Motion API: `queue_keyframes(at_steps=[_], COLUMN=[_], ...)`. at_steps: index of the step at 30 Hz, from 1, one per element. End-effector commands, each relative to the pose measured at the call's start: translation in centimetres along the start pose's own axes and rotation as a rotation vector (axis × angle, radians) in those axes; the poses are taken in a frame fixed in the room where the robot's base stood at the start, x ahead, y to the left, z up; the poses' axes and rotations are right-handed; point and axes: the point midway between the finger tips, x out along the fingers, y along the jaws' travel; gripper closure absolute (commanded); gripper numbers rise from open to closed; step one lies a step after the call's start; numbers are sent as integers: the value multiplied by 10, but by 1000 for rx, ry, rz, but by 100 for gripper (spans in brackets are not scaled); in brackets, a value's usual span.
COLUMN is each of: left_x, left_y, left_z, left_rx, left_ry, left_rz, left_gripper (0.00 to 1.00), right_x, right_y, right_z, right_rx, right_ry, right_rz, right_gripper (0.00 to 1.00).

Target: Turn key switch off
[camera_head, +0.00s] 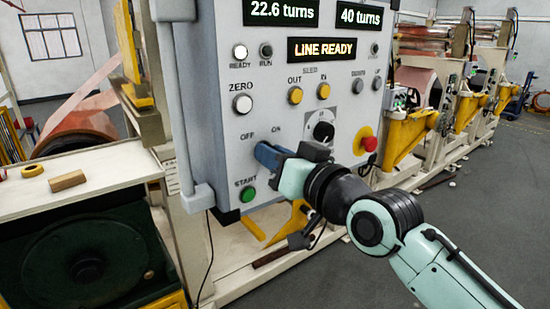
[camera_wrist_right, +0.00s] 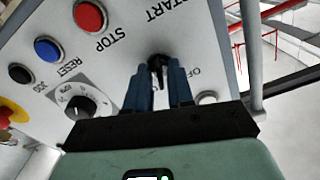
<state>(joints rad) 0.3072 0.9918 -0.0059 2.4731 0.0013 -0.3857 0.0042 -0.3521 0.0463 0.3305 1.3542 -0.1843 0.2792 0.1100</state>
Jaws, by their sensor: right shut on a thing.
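The key switch is on the grey control panel (camera_head: 215,105), below the OFF and ON labels. In the head view my right gripper (camera_head: 268,154) covers it. In the right wrist view the black key (camera_wrist_right: 158,64) shows between the two blue fingers of my right gripper (camera_wrist_right: 158,78), which are shut on it. Which way the key points is hard to tell. The display (camera_head: 322,50) reads LINE READY. My left gripper is not in view.
A green START button (camera_head: 247,194) is below the gripper, and a red emergency button (camera_head: 369,144) is to its right. In the wrist view a red STOP button (camera_wrist_right: 89,16) and a selector knob (camera_wrist_right: 82,104) are close by. A wooden block (camera_head: 68,181) lies on the left bench.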

Motion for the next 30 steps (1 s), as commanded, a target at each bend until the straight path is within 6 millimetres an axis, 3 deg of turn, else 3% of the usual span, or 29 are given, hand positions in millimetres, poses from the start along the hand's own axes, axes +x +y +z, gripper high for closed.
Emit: queue_keyframes(at_steps=[18,30], left_x=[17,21], left_y=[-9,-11], left_z=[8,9], left_rx=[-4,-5], left_ry=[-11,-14], left_rz=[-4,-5], left_gripper=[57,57], right_x=[0,0], right_y=[0,-1], right_z=[0,0], right_rx=[-563,-789], right_ry=[3,3], right_rz=[1,0], right_gripper=[100,100])
